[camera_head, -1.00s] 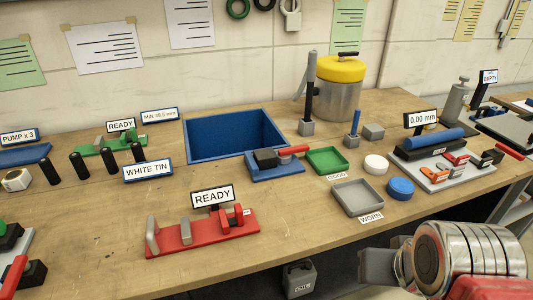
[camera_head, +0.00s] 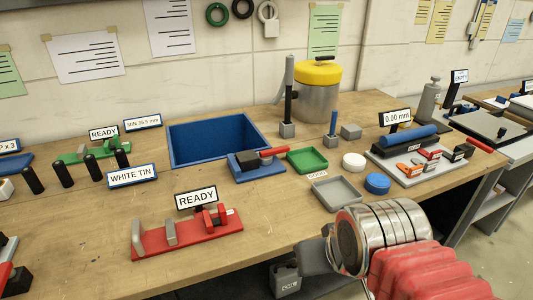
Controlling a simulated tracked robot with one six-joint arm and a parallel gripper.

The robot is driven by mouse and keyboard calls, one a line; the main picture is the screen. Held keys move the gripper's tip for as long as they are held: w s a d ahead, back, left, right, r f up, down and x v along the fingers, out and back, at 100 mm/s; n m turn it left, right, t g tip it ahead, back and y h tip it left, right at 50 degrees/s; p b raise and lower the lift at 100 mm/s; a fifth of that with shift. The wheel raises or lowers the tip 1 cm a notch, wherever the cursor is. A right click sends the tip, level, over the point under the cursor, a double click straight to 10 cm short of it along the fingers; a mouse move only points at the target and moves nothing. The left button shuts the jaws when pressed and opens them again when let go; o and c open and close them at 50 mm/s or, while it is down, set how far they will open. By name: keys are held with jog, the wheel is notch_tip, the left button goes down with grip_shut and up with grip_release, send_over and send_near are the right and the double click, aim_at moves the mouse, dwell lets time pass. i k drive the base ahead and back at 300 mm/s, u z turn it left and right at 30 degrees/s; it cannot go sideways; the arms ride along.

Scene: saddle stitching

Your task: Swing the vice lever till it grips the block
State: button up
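A small blue-based fixture (camera_head: 257,172) stands on the bench in front of the blue bin. It carries a black block (camera_head: 246,160) and a red lever (camera_head: 274,152) that lies nearly flat, pointing right. It looks like a vice, but I cannot tell whether its jaws touch the block. My arm shows at the lower right, with ribbed metal and red sections, off the bench's front edge. No gripper fingertips can be made out.
A red fixture (camera_head: 186,240) with a READY sign stands near the front edge. Green (camera_head: 307,161) and grey (camera_head: 333,194) trays, white and blue round lids, and a yellow-topped pot (camera_head: 317,90) stand around the blue fixture. Bare wood lies front centre.

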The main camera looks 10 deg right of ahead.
aim_at(265, 157)
jog(key=z, duration=0.05)
jog(key=i, duration=1)
jog(key=u, duration=0.05)
jog(key=k, duration=0.5)
jog(key=u, duration=2.4)
